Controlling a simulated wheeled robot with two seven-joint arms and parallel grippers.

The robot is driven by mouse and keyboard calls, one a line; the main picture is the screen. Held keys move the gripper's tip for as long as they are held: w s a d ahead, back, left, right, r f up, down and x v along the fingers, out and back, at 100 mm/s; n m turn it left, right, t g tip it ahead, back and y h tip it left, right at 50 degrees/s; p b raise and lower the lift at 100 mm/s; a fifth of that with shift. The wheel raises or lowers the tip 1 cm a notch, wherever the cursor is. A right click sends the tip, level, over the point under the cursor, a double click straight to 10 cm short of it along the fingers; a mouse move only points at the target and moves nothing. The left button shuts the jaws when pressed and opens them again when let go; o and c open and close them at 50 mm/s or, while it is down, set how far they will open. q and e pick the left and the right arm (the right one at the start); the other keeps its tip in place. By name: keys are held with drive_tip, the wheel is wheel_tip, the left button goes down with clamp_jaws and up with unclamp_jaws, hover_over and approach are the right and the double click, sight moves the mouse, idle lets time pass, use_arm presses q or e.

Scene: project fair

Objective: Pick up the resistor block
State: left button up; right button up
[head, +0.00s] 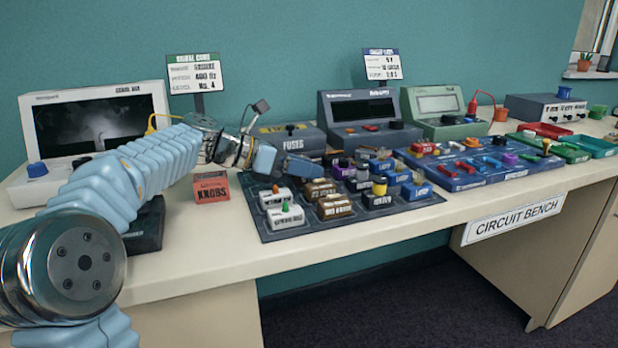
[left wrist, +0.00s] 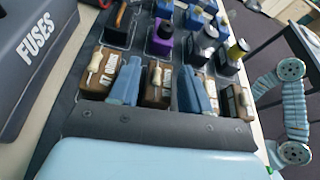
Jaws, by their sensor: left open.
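Several brown resistor blocks, each with a pale resistor on top, sit in the dark parts tray (head: 268,232). In the head view one brown block (head: 335,207) stands near the tray's front and another (head: 320,188) behind it. My left gripper (head: 283,163) is open above the tray's back left part. In the left wrist view its two blue fingers (left wrist: 157,92) are spread. A brown resistor block (left wrist: 157,77) shows between them, with another brown block (left wrist: 100,72) to the left and a third (left wrist: 237,101) to the right. Contact cannot be told. My right gripper is not in view.
A blue board (head: 465,180) lies right. The bench's front strip is clear.

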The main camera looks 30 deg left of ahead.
use_arm(q)
drive_tip(key=shift+w+d+f, duration=0.25)
drive_tip(key=shift+w+d, duration=0.25)
drive_tip(key=c, duration=0.8)
drive_tip(key=shift+o, duration=0.2)
drive_tip(key=shift+r, duration=0.15)
